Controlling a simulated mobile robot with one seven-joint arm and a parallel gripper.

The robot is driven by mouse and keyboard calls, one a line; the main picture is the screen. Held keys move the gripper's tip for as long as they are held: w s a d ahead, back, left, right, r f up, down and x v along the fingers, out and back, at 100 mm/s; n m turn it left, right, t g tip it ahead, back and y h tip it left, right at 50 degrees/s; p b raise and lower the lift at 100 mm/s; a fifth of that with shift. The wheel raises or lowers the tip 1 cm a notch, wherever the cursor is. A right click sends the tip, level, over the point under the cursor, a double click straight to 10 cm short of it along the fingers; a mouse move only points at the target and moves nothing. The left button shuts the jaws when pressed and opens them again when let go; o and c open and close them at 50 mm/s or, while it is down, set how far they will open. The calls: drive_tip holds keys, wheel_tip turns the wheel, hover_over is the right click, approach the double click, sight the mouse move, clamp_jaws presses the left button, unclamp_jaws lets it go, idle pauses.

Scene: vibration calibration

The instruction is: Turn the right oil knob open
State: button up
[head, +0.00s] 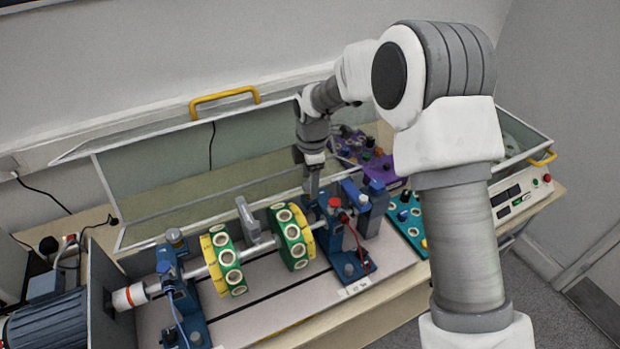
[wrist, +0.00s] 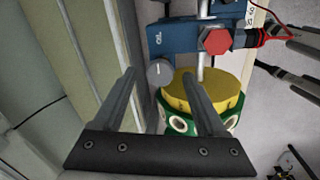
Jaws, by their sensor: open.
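The right bearing block (head: 338,228) is blue with a red cap (head: 334,202). In the wrist view the block (wrist: 188,36) fills the top, with the red hexagonal cap (wrist: 215,40). A round grey knob (wrist: 158,73) with a white line on its face sits at the block's back end; I take it for the right oil knob. My gripper (head: 313,186) is at the back of this block in the head view. In the wrist view my gripper (wrist: 159,78) is open, its fingertips on either side of the knob. I cannot tell whether they touch it.
A yellow and green disc (wrist: 205,95) on the shaft is close beside my right finger. A clear raised cover (head: 190,170) stands behind the rig. A red cable (head: 352,235) runs down the block's front. A purple panel (head: 378,160) lies further back right.

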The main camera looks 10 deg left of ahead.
clamp_jaws()
idle(0.4)
drive_tip(key=shift+f+m, duration=0.1)
drive_tip(key=shift+m, duration=0.2)
drive_tip(key=m+b, duration=0.2)
drive_tip(key=m, duration=0.1)
drive_tip(key=shift+m, duration=0.3)
drive_tip(key=m+h+b, duration=0.1)
drive_tip(key=m, duration=0.3)
drive_tip(key=shift+a+b, duration=0.15)
drive_tip(key=shift+b, duration=0.15)
drive_tip(key=m, duration=0.5)
drive_tip(key=shift+w+b, duration=0.1)
drive_tip(key=shift+b, duration=0.25)
drive_tip(key=m, duration=0.4)
drive_tip(key=shift+a+m+h, duration=0.1)
drive_tip(key=shift+m+h, duration=0.2)
